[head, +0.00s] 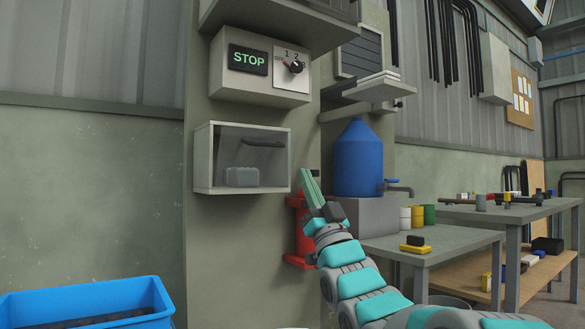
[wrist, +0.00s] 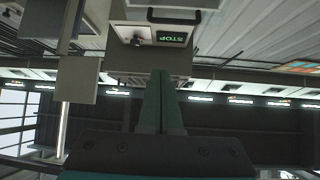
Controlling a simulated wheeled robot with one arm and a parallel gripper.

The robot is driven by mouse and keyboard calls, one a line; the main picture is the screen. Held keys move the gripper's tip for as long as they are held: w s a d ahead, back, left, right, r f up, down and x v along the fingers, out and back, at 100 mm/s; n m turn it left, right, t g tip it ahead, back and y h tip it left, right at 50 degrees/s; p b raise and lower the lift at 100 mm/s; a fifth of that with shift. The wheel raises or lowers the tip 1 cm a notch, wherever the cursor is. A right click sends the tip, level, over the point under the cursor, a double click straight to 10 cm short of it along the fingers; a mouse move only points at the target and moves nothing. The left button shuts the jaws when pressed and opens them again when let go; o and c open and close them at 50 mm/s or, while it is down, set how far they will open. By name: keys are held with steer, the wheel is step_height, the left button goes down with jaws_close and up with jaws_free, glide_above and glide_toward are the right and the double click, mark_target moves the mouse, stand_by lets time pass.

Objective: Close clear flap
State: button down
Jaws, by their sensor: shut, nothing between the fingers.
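The clear flap (head: 232,150) is a see-through pane on the pale wall box below the STOP panel. A dark bar handle (head: 262,142) shows in its upper part, and a grey block sits low inside the box. I cannot tell how far the flap stands open. In the wrist view, which is upside down, the dark handle (wrist: 174,17) is at the top edge beside the STOP panel. My gripper (head: 306,172) is shut and empty, its green fingers pointing up just right of the box, apart from it. The closed fingertips (wrist: 161,74) also show in the wrist view.
The STOP panel (head: 259,70) with a knob is above the box. A red object (head: 300,225) is on the wall behind my arm. A blue jug (head: 358,160) and a workbench (head: 430,246) are at right; a blue crate (head: 80,300) is at lower left.

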steer(key=w+a+r+n+g+y, duration=0.1)
steer(key=w+a+r+n+y, duration=0.1)
steer(key=w+a+r, duration=0.4)
steer(key=shift+w+a+r+n+g+y, duration=0.4)
steer(key=shift+w+a, duration=0.45)
steer(key=shift+w, duration=0.15)
stand_by(0.3)
